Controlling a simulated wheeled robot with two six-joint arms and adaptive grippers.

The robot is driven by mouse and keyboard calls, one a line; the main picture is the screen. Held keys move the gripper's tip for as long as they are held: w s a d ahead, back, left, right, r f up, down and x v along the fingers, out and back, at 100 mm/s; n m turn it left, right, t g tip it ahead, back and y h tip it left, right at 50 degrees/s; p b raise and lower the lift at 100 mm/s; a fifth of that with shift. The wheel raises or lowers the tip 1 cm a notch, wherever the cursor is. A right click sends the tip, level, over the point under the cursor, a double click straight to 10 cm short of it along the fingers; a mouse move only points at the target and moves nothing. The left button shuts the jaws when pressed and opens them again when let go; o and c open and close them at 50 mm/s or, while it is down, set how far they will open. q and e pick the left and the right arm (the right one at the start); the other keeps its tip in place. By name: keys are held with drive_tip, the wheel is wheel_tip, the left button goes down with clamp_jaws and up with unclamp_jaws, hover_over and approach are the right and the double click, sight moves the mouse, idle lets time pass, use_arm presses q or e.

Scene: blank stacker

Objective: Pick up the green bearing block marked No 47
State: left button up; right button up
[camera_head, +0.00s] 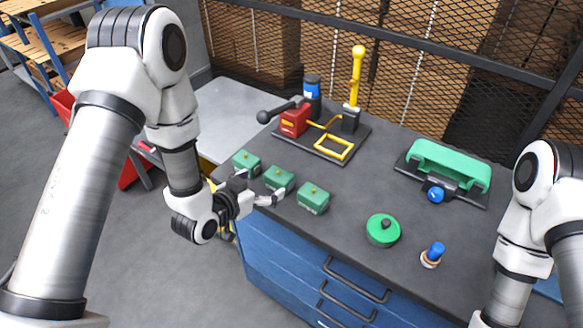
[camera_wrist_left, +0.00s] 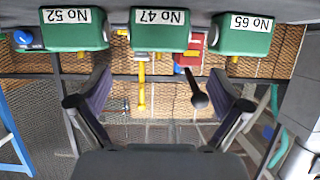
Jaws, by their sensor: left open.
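Three green bearing blocks stand in a row near the left edge of the dark bench top. The block marked No 47 (camera_wrist_left: 160,32) is in the middle in the left wrist view, upside down there; in the head view it is the middle block (camera_head: 279,180). No 52 (camera_wrist_left: 74,30) and No 65 (camera_wrist_left: 242,34) flank it; in the head view they are the right block (camera_head: 313,198) and the left block (camera_head: 247,162). My left gripper (camera_head: 259,188) is open and empty, its fingers pointing at the No 47 block, apart from it. My right gripper is out of view.
Behind the blocks is a black fixture plate (camera_head: 300,150) with a red clamp (camera_head: 295,122), a yellow frame and a tall yellow lever (camera_head: 357,75). A green round knob (camera_head: 383,230), a blue-topped stamp (camera_head: 433,255) and a green-handled device (camera_head: 448,165) stand to the right.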

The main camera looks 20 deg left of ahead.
sight(278, 176)
use_arm(q)
drive_tip(key=shift+w+a+f, duration=0.1)
drive_tip(key=shift+w+a, duration=0.05)
drive_tip(key=shift+w, duration=0.4)
drive_tip(key=p+x, duration=0.1)
drive_tip(key=x, duration=0.2)
drive_tip(key=d+p+x, duration=0.1)
drive_tip(key=x, duration=0.2)
drive_tip(key=shift+p, duration=0.3)
drive_tip(key=shift+s+a+f, duration=0.1)
drive_tip(key=shift+a, duration=0.1)
drive_tip(key=shift+d, duration=0.1)
drive_tip(key=c, duration=1.8)
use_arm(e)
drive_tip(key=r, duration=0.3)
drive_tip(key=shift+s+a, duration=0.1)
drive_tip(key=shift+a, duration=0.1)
